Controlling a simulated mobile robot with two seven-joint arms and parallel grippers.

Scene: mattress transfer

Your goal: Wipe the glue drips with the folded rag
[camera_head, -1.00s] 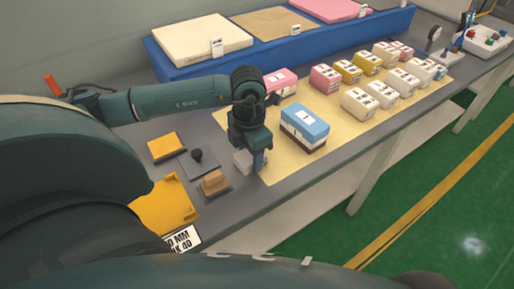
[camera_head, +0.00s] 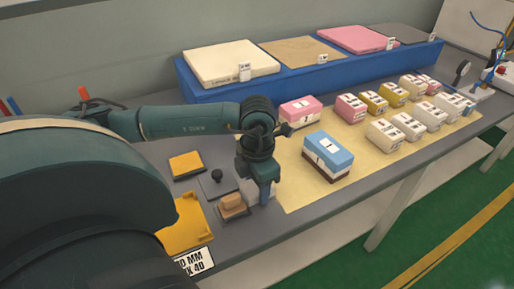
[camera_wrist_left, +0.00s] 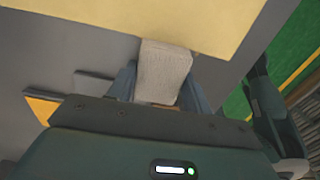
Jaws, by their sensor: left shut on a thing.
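The folded rag is a pale grey, woven-looking pad (camera_wrist_left: 162,72) between the fingers of my left gripper in the left wrist view. My left gripper (camera_head: 263,192) is shut on it. In the head view the gripper points down low over the grey bench, by the near left corner of the pale yellow sheet (camera_head: 292,192); the rag is mostly hidden behind the fingers there. In the wrist view the rag's far end overlaps the sheet's edge. I cannot tell whether it touches the surface. I cannot make out glue drips.
A blue-topped foam block (camera_head: 328,150) stands on the sheet right of the gripper, and a pink block (camera_head: 301,110) behind. A tan block on a dark pad (camera_head: 233,205) sits close left. A blue platform (camera_head: 300,75) with foam slabs runs along the back.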

